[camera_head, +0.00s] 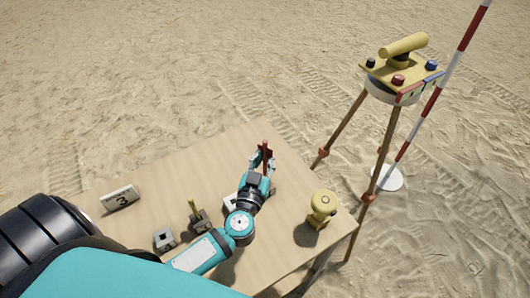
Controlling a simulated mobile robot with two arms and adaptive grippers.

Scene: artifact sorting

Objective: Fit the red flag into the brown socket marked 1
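The red flag (265,149) is a thin upright red piece near the far edge of the table. My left gripper (263,161) has its fingers on either side of the flag and appears shut on it. The flag's lower end is hidden by the gripper. A small dark brownish piece (273,191) shows just right of my gripper's wrist; I cannot tell if it is the brown socket, and no mark 1 is readable. My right gripper is not in view.
A card marked 3 (119,198), a grey block with a hole (164,239) and a block with a yellow stick (199,218) stand left. A white piece (230,203) is partly hidden. A yellow instrument (321,208) stands right. A tripod (393,135) stands beyond the table (265,130).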

